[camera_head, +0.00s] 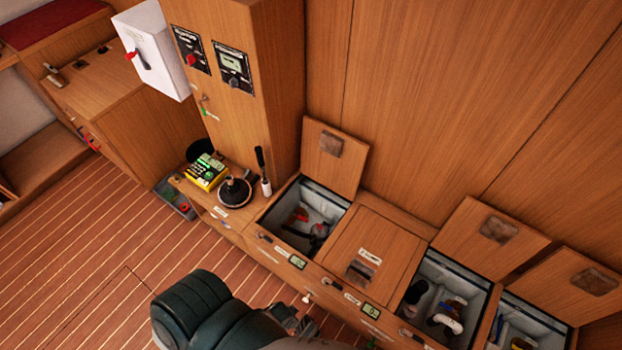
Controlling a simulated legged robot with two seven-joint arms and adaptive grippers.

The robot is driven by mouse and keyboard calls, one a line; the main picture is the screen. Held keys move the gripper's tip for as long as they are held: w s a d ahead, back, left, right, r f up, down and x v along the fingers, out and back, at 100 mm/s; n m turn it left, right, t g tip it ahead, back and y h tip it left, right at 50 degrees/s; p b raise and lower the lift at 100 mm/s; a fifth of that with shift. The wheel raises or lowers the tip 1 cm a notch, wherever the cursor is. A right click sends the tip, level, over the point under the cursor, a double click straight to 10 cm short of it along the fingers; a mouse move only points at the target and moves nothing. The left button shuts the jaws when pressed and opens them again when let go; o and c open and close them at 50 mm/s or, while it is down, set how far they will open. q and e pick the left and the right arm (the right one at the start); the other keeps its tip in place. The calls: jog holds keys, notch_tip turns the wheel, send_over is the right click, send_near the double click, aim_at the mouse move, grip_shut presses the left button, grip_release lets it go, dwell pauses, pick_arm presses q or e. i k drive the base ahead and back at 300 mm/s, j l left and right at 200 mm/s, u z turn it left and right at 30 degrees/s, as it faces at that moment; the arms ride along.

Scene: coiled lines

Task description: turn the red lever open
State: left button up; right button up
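Several red parts show, and I cannot tell for certain which is the lever. A small red handle (300,214) lies inside the open left locker (290,246), beside a grey and dark fitting (320,230). A red piece (131,55) sits on the white wall box (155,45) next to a dark handle. Another red loop (91,142) is on the cabinet at the far left. My dark arm shows at the bottom, apparently the left one. Its gripper (296,320) is small and partly hidden, in front of the lockers and away from every red part. My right gripper is not in view.
The two right lockers are open with items inside; a closed lid (375,240) lies between. The striped floor (70,255) at left is clear.

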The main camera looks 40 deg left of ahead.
aim_at(302, 218)
jog(key=u, duration=1.35)
jog(key=z, duration=0.45)
